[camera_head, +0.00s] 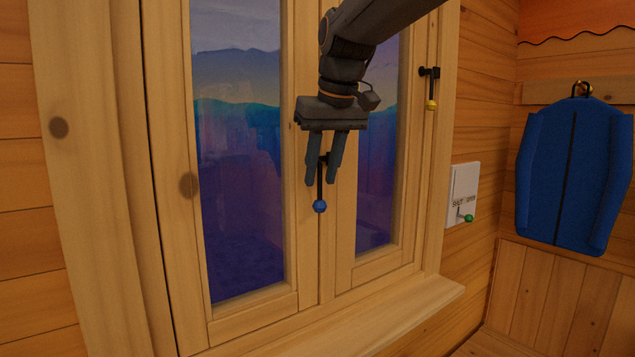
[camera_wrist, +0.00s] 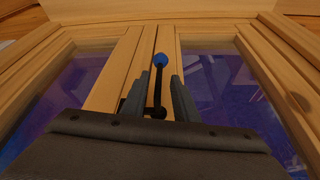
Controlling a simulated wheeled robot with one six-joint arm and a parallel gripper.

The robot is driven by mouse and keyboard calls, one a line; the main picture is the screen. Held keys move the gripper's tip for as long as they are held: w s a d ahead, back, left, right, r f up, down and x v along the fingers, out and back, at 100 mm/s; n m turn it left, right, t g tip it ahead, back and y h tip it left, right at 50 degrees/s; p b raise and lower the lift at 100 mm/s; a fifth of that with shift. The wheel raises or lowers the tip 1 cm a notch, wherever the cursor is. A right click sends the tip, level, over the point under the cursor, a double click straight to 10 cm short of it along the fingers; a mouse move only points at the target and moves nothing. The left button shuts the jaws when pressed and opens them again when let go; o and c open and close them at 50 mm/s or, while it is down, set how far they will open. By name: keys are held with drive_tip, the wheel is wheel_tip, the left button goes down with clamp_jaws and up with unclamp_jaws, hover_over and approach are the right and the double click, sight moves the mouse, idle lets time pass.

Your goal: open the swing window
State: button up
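The wooden window has a left sash (camera_head: 190,185) and a right sash (camera_head: 385,258), both looking closed. A black handle with a blue ball (camera_head: 320,206) hangs down at the middle, where the sashes meet. It also shows in the wrist view with its blue ball (camera_wrist: 160,60). My gripper (camera_head: 322,183) is in front of the handle, pointing down. In the wrist view my gripper (camera_wrist: 157,92) has one finger on each side of the black bar, with small gaps. The fingers are apart, and the ball sticks out beyond their tips.
A second black handle with a yellow ball (camera_head: 431,104) is on the right window frame. A white panel (camera_head: 464,180) with a green-knobbed lever (camera_head: 468,218) is on the wall. A blue padded item (camera_head: 572,180) hangs at right. The sill (camera_head: 365,320) juts out below.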

sight(320, 180)
drive_tip(key=x, duration=0.3)
drive_tip(key=shift+a+f+p, duration=0.15)
drive_tip(key=shift+f+p, duration=0.1)
drive_tip(key=shift+p, duration=0.1)
drive_tip(key=shift+w+d+f, duration=0.15)
drive_tip(key=shift+w+d, duration=0.05)
clamp_jaws()
drive_tip(key=shift+s, duration=0.1)
